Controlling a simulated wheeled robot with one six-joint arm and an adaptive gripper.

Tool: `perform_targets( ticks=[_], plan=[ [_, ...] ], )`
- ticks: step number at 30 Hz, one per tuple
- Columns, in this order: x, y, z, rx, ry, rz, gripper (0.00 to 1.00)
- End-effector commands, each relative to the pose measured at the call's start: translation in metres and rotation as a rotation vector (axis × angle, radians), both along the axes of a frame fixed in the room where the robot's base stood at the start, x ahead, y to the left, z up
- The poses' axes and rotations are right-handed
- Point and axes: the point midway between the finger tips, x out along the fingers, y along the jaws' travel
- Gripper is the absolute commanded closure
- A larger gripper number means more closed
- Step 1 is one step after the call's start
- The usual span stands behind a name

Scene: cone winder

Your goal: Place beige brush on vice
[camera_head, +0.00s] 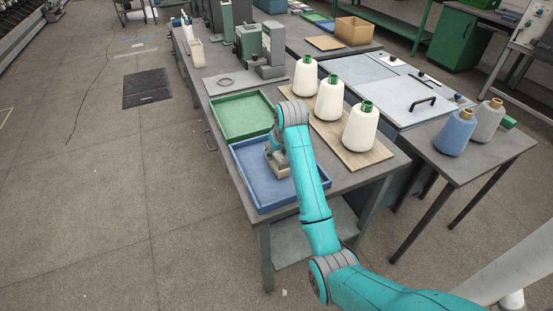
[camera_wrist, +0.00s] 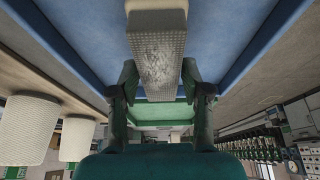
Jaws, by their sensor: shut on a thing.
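A beige, block-shaped brush (camera_wrist: 157,50) with a fine textured face is between the two fingers of my gripper (camera_wrist: 160,82) in the wrist view. My gripper (camera_head: 278,160) is shut on it, low over the blue tray (camera_head: 250,187) in the head view. There the arm hides much of the brush, and I cannot tell whether it touches the tray floor. A green, vice-like device (camera_head: 247,46) stands farther back on the same bench, well away from my gripper. Its jaws are too small to make out.
A green tray (camera_head: 241,137) lies just beyond the blue one. White yarn cones (camera_head: 328,99) stand on a wooden board (camera_head: 378,155) to the right. A grey device (camera_head: 272,50) stands beside the vice-like one.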

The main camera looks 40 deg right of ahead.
Motion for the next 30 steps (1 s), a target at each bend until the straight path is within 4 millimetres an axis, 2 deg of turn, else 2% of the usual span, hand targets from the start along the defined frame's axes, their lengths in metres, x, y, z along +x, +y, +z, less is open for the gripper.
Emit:
perform_targets(
  ticks=[5, 8, 15, 21, 25, 30],
  plan=[
    [0.000, 0.000, 0.004, -0.001, -0.002, 0.000, 0.98],
    [0.001, 0.000, 0.015, -0.001, -0.003, 0.000, 0.98],
    [0.001, 0.000, 0.060, -0.003, -0.004, 0.001, 0.98],
    [0.001, 0.000, 0.091, -0.001, -0.004, 0.000, 0.98],
    [0.001, 0.000, 0.102, -0.002, -0.005, 0.000, 0.98],
    [0.001, 0.000, 0.105, -0.001, -0.004, 0.000, 0.98]
  ],
)
